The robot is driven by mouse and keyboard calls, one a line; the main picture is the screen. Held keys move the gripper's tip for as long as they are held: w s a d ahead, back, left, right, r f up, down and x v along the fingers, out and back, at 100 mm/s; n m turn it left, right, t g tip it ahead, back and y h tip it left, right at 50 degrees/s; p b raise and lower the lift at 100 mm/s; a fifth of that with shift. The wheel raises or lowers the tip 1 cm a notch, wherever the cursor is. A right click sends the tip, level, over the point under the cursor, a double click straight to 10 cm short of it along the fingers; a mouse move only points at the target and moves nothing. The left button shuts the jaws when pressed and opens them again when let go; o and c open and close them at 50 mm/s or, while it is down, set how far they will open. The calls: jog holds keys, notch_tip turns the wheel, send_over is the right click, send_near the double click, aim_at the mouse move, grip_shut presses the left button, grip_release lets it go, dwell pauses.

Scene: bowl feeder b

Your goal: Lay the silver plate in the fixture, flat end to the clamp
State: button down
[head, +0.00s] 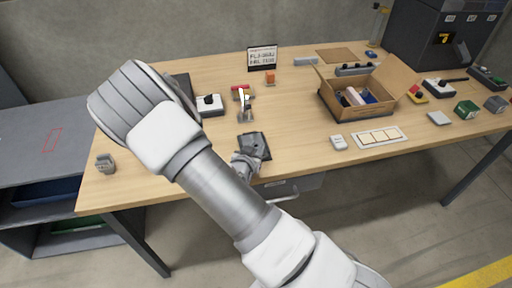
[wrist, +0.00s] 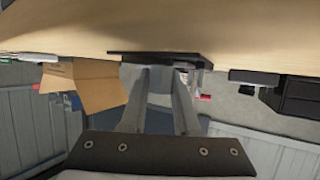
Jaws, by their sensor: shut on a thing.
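My gripper (head: 247,163) is low over the front edge of the table, at a dark, flat tray-like piece (head: 252,139). The dark flat piece shows edge-on just beyond the fingertips (wrist: 150,56). A small metal device with an upright light handle (head: 246,113), which looks like the clamp and fixture, stands behind my gripper.
A white box with a black knob (head: 210,106) and a red piece (head: 238,88) stand near the clamp. An open cardboard box (head: 348,110) with parts stands to the right. Bare wood lies left of my gripper.

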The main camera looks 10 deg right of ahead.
jog(key=shift+f, duration=0.1)
jog(key=c, duration=1.1)
grip_release()
jog(key=shift+f, duration=0.1)
jog(key=o, duration=0.5)
jog(key=shift+c, duration=0.2)
jog(key=shift+d, duration=0.1)
